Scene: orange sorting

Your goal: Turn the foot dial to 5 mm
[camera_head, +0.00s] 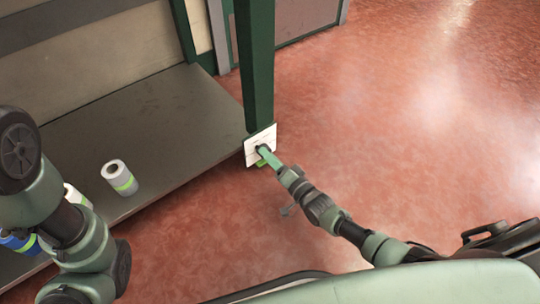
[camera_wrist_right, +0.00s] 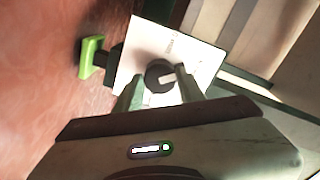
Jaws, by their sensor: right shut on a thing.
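The foot dial is a dark round knob (camera_wrist_right: 160,74) with a pale bar across it, on a white plate (camera_wrist_right: 139,64) with small markings too small to read. In the head view the white plate (camera_head: 251,156) sits at the foot of a green post. My right gripper (camera_wrist_right: 158,90) has its two fingers on either side of the knob and is shut on it. In the head view the right gripper (camera_head: 263,151) covers the knob. My left arm comes in at the left edge, and its gripper is out of the picture.
A green post (camera_head: 257,70) rises above the plate. A bright green piece (camera_wrist_right: 91,57) sticks out beside the plate. The red floor to the right is open.

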